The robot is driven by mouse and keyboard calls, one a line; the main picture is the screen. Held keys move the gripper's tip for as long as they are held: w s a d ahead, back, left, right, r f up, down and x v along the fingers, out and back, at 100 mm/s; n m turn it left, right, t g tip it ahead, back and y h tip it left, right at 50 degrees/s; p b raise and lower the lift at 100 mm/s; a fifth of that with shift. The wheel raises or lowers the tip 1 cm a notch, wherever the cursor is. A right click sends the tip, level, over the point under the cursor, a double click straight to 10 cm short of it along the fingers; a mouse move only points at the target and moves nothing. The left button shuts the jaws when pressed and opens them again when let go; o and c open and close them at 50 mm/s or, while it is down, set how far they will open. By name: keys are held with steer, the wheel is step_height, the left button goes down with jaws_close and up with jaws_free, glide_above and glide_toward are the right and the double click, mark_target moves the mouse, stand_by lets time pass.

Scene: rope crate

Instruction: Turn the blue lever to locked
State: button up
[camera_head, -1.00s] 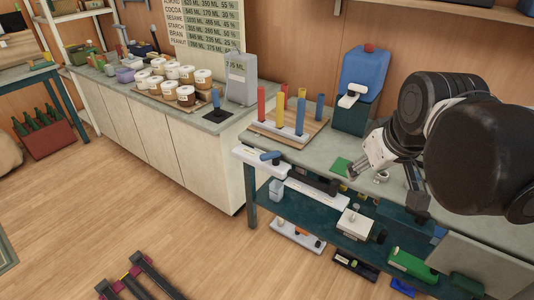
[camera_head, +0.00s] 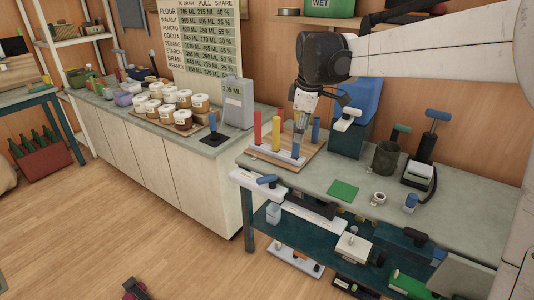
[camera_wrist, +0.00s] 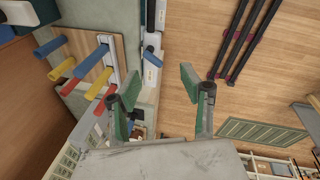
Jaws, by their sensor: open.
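A blue lever (camera_head: 267,180) sits on a white block (camera_head: 246,181) at the near left edge of the workbench. In the wrist view the blue lever (camera_wrist: 153,57) lies slantwise across the white block (camera_wrist: 151,76), just beyond the fingers. Any marking for locked is too small to read. My gripper (camera_head: 301,122) hangs above the peg board, behind and a little right of the lever. In the wrist view my gripper (camera_wrist: 152,97) has its green-padded fingers spread wide with nothing between them. It is apart from the lever.
Coloured pegs stand on a wooden board (camera_head: 312,148) close to my gripper. A blue tank (camera_head: 360,97) stands behind and to the right. A dark cup (camera_head: 385,158) and a green mat (camera_head: 342,190) are on the bench (camera_head: 310,180). Open floor lies in front.

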steer(key=w+a+f+n+g, duration=0.1)
steer(key=w+a+f+n, duration=0.4)
steer(key=w+a+f, duration=0.3)
steer(key=n+g, duration=0.2)
steer(key=n, duration=0.1)
glide_toward(263, 178)
steer(key=shift+n, duration=0.3)
step_height(263, 178, down, 10)
steer(key=shift+s+a+f+b, duration=0.1)
steer(key=shift+s+a+b, duration=0.05)
steer(key=shift+b, duration=0.6)
steer(key=shift+c, duration=0.5)
jaws_close()
